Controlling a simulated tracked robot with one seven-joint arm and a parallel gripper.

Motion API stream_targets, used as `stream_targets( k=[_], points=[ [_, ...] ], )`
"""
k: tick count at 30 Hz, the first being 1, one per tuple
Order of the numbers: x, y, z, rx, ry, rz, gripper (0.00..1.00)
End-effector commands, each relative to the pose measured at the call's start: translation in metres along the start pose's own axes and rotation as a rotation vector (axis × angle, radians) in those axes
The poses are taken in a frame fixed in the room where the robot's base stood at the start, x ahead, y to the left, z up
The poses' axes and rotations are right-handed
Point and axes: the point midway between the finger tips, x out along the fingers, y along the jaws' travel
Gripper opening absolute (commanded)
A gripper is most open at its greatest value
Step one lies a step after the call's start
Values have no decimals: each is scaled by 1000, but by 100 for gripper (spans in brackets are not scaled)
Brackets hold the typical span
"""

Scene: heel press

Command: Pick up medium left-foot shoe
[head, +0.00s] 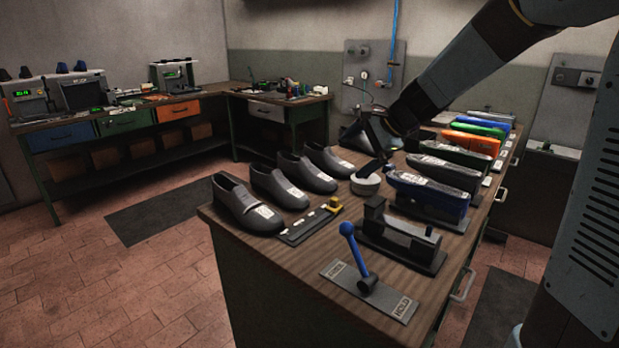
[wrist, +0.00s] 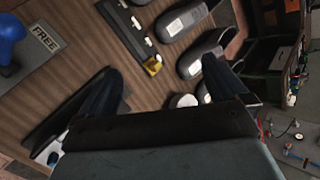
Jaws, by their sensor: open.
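Several dark grey shoes stand in a row along the left side of the bench: a front shoe (head: 245,207), a second (head: 277,189), a third (head: 305,173) and a back one (head: 328,160). Each bears a white label too small to read, so I cannot tell which is the medium left-foot shoe. In the wrist view, shoes lie at the top, one near the top edge (wrist: 183,20) and one below it (wrist: 200,55). Another is partly hidden by the right finger. My gripper (head: 372,150) is open and empty over the bench, right of the back shoe; its spread fingers show in the wrist view (wrist: 174,72).
A white round dish (head: 366,185) sits below my gripper. A dark size gauge with a yellow slider (head: 310,224) lies beside the shoes.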

Motion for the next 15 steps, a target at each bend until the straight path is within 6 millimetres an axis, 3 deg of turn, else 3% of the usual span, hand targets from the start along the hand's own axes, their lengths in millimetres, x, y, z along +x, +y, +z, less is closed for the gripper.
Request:
stream_targets(
  k=[6, 15],
  points=[
    [54, -38, -39, 303, -98, -88, 100],
    [123, -77, -103, 743, -232, -204, 100]
  ],
)
